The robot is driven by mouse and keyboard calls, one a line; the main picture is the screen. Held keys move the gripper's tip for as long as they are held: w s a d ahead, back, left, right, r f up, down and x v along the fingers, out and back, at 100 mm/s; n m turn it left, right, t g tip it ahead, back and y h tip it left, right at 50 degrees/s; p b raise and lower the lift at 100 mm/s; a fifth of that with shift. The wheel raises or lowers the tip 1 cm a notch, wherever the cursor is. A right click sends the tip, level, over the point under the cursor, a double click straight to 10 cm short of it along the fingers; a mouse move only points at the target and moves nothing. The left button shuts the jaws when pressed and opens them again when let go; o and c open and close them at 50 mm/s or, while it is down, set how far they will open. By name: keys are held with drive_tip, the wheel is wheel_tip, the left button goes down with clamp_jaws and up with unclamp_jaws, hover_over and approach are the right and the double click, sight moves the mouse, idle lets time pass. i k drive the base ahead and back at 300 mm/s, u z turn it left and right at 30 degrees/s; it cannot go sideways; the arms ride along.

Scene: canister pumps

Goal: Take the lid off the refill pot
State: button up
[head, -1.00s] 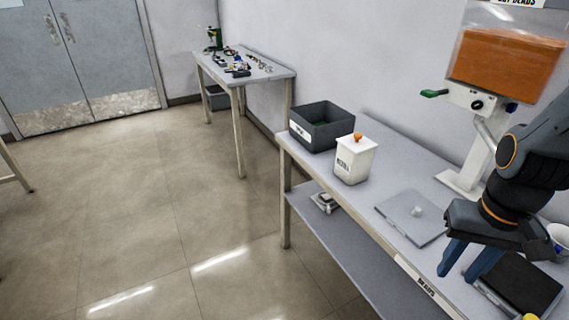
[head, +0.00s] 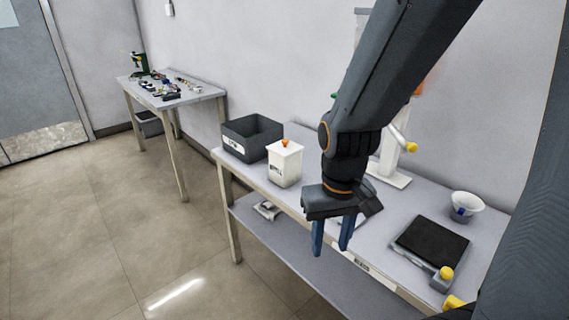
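The refill pot (head: 284,168) is a white square pot with dark lettering on its front. It stands upright on the grey bench near its left end. Its white lid (head: 285,151) sits on top, with an orange knob (head: 285,142) in the middle. My gripper (head: 331,248) hangs with its two blue fingers pointing down, to the right of the pot and nearer the camera, by the bench's front edge. The fingers are apart with nothing seen between them. It does not touch the pot.
A dark grey bin (head: 250,137) stands just behind and left of the pot. A black-topped scale (head: 430,246) and a white bowl (head: 464,206) are on the bench to the right. My arm hides most of the dispenser. A lower shelf (head: 290,240) runs beneath.

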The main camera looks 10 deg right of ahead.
sight(286, 148)
drive_tip(key=k, duration=0.6)
drive_tip(key=u, duration=1.05)
drive_tip(key=i, duration=1.2)
drive_tip(key=z, duration=0.65)
drive_tip(key=i, duration=0.6)
drive_tip(key=z, duration=0.65)
